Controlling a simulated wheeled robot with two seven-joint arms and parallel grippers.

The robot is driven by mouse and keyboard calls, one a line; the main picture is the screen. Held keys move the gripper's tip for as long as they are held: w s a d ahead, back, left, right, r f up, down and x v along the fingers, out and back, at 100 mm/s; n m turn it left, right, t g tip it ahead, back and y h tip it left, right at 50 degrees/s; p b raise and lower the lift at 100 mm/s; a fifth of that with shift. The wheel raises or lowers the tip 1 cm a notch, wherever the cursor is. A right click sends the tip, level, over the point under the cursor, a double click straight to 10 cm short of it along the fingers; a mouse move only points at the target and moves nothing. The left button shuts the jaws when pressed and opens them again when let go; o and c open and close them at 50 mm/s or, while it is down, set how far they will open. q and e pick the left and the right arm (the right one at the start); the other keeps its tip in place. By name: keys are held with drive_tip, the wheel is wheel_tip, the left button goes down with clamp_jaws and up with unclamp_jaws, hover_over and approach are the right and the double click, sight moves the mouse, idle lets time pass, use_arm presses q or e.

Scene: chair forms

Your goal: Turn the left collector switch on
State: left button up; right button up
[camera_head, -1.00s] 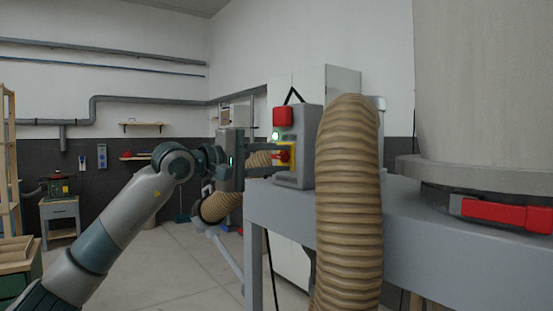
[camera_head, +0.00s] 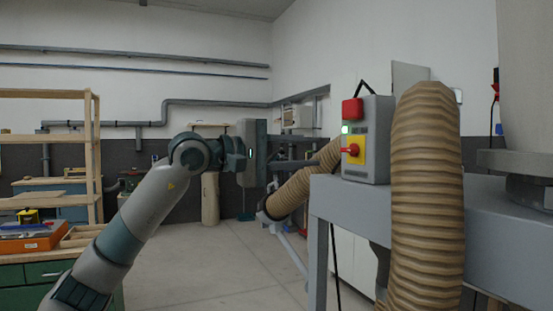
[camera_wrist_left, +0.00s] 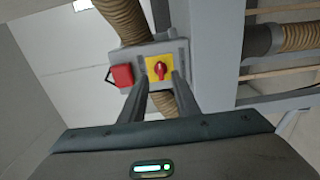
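The collector switch box (camera_head: 375,140) is a grey box on the grey machine frame. Its face has a red flap (camera_head: 352,108), a lit green lamp (camera_head: 345,129) and a yellow plate with a red rotary knob (camera_head: 351,150). My left gripper (camera_head: 314,151) is to the left of the knob, pointing at it with a gap between. Its two fingers are apart and empty. In the left wrist view the red knob (camera_wrist_left: 161,69) shows beyond and between the fingertips (camera_wrist_left: 160,80), and the red flap (camera_wrist_left: 122,75) is to the left. My right gripper is not in view.
A thick ribbed tan hose (camera_head: 428,200) rises just right of the box. The grey machine frame (camera_head: 345,200) lies below it. A second hose (camera_head: 300,190) is behind my left gripper. A wooden shelf (camera_head: 95,150) and green cabinet stand at left. The middle floor is clear.

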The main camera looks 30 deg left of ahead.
use_arm(q)
drive_tip(key=v, duration=0.7)
drive_tip(key=shift+b, duration=0.45)
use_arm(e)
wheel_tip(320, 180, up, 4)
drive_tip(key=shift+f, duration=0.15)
use_arm(q)
drive_tip(key=shift+d, duration=0.1)
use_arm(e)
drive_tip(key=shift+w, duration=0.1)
